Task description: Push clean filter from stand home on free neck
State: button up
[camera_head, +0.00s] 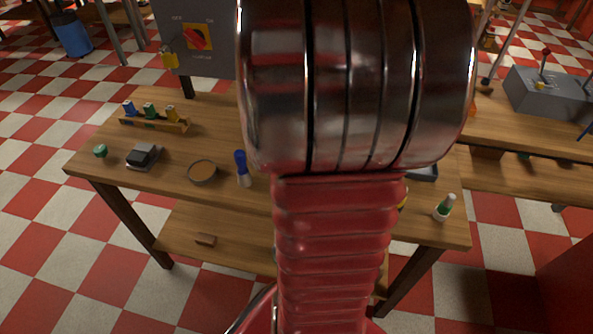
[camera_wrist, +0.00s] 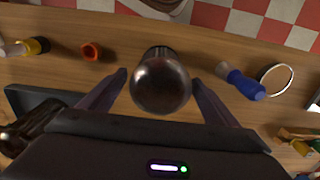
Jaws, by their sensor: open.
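In the wrist view, a shiny dark metal cylinder with a rounded end (camera_wrist: 160,86) stands on the wooden bench between the two fingers of my gripper (camera_wrist: 159,76). The fingers are open, one on each side, and seem apart from it. I cannot tell whether this cylinder is the filter or the neck. I cannot pick out the clean filter, its stand or the free neck for sure in either view. In the head view, my own arm covers the middle of the bench and hides my gripper.
The bench (camera_head: 120,170) bears a blue-handled tool (camera_head: 241,168), a round dish (camera_head: 202,172), a rack of coloured bottles (camera_head: 155,122) and a green-and-white bottle (camera_head: 444,207). A grey switch box (camera_head: 215,55) stands behind. In the wrist view, an orange ring (camera_wrist: 91,51) and a dark tray (camera_wrist: 40,98) lie left.

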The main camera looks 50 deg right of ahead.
jog(key=shift+c, duration=0.5)
jog(key=c, duration=0.9)
jog(key=shift+o, duration=0.2)
jog(key=shift+w+r, duration=0.1)
jog(key=shift+r, duration=0.6)
jog(key=shift+r, duration=2.3)
